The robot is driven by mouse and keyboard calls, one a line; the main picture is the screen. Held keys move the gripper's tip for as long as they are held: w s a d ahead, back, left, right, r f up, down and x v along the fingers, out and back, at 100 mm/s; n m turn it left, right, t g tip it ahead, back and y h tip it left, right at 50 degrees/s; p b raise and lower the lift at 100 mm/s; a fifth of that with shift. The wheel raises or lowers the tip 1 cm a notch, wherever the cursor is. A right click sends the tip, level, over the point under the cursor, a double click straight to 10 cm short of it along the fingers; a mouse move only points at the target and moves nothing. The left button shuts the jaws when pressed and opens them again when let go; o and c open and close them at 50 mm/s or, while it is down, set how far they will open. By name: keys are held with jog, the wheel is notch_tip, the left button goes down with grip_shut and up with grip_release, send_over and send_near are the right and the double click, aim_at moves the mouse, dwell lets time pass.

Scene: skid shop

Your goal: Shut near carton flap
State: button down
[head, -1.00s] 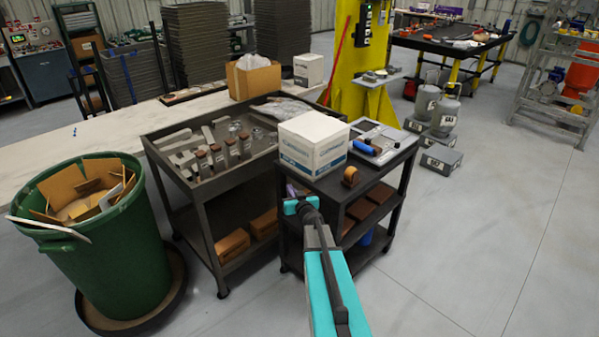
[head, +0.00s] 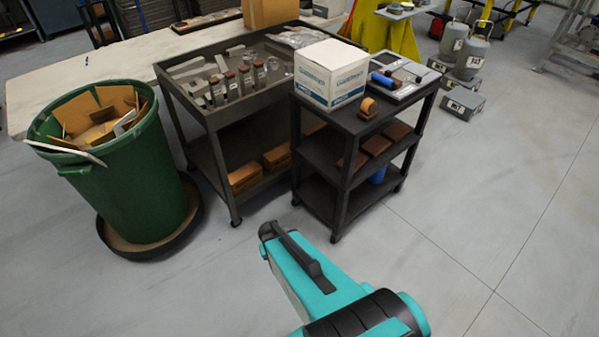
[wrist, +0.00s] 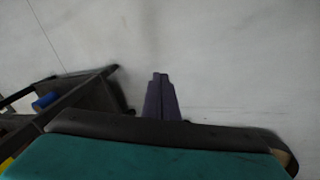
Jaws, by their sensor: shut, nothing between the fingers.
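A white carton with blue print (head: 331,76) stands on the top shelf of a black cart (head: 352,122). Its top looks flat, and I see no raised flap on it. My gripper shows in the wrist view (wrist: 160,76) with its two dark fingers together and nothing between them. It points over bare floor, apart from the carton. The carton is not in the wrist view. In the head view my teal arm is low in front of the cart, and the fingers cannot be made out.
An orange tape roll (head: 368,107) sits beside the carton. A grey-topped cart (head: 232,108) with metal parts stands to the left. A green bin (head: 135,190) full of cardboard is further left. A brown carton (head: 270,13) is on the bench behind.

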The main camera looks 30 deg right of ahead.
jog(key=s+a+n+g+y, duration=0.1)
jog(key=s+a+g, duration=0.2)
jog(key=s+a, duration=0.3)
jog(key=s+a+f+n+g+y+b, duration=0.1)
jog(key=s+a, duration=0.6)
jog(key=s, duration=0.7)
jog(key=shift+n+g+y, duration=0.3)
jog(key=shift+n+g, duration=0.3)
jog(key=shift+g, duration=0.6)
jog(key=shift+s, duration=0.1)
